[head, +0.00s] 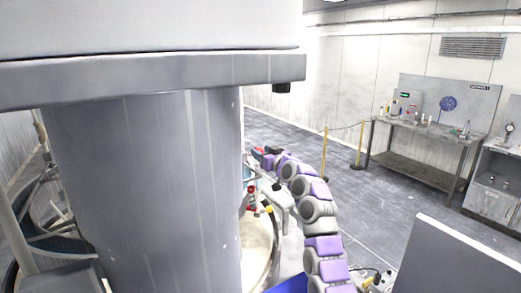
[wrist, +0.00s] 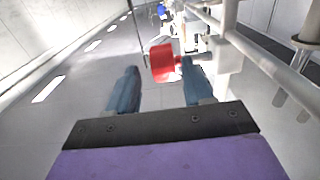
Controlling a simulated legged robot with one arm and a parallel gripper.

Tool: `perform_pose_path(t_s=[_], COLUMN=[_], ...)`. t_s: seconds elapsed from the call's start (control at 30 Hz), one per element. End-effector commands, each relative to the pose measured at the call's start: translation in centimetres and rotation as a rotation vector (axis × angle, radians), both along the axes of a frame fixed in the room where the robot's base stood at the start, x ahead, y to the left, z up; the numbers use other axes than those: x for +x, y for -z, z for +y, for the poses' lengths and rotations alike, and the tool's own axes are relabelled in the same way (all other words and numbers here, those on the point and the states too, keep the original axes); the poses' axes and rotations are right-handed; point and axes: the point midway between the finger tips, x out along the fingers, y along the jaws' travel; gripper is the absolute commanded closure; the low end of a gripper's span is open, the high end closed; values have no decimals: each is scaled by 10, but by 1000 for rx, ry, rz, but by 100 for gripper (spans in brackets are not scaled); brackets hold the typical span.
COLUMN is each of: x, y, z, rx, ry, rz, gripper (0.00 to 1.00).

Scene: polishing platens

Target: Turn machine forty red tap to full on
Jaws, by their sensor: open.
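My gripper (wrist: 157,72) has two blue fingers spread apart, with the handle in the gap at the tips, closer to the right finger. I cannot tell whether a finger touches it. In the head view my purple and grey arm curves up beside the big grey column; its end is small there, and the tap cannot be made out clearly. No machine number is readable.
The large grey column (head: 160,170) fills the left of the head view. A red item (head: 251,191) stands by a pale round basin (head: 257,240). Yellow posts (head: 324,155) and a bench (head: 425,135) stand farther back. Pale pipes run along the right of the wrist view; floor is clear at left.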

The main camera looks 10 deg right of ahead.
Motion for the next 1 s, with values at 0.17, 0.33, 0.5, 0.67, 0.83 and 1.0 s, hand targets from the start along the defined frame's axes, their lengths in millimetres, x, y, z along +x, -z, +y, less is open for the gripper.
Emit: perform_pose_path(t_s=[0.17, 0.33, 0.5, 0.67, 0.83, 1.0], x=[13, 19, 21, 22, 22, 22], y=[0, -1, -2, -1, -1, -1], z=[8, 5, 3, 5, 7, 7], rx=[-2, 3, 7, 5, 4, 4], ry=[-5, -1, 2, 2, 1, 1], rz=[1, 0, -2, -2, -2, -2], gripper=[49, 49, 49, 49, 58, 75])
